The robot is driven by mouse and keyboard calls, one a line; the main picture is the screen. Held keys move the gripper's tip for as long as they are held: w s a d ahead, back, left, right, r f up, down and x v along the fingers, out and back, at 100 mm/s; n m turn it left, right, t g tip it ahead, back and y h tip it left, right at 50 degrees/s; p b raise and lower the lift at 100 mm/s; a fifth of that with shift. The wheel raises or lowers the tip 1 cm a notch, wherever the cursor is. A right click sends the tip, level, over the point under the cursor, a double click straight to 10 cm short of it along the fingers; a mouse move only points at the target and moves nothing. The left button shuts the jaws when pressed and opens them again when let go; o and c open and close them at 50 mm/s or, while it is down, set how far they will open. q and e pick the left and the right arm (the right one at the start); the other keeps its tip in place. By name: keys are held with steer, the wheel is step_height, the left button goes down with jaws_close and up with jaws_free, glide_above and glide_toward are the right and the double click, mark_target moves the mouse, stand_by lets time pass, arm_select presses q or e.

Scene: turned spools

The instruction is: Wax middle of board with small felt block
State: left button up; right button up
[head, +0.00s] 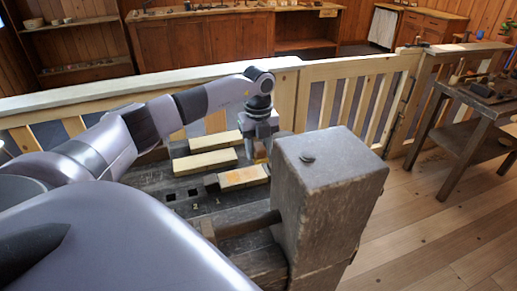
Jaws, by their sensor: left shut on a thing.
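My left gripper (259,148) comes down from above, shut on a small brownish block, probably the felt block (260,153); the fingers and the grey post partly hide it. Just below is a pale board (243,178) with an orange-tinted patch on its top. The block is over this board's far right part; I cannot tell whether it touches. Two more pale boards lie farther back, one in the middle (204,162) and one behind it (213,141). My right gripper is not in view.
The dark bench (220,205) has square holes and numbers. A pale railing (345,95) runs behind. A side table (470,105) holds tools.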

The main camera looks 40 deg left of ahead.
mark_target(258, 145)
arm_select(q)
steer(key=shift+r, duration=0.5)
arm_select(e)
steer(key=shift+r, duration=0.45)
arm_select(q)
step_height(258, 145, up, 2)
steer(key=shift+p, duration=0.75)
steer(key=shift+r, duration=0.5)
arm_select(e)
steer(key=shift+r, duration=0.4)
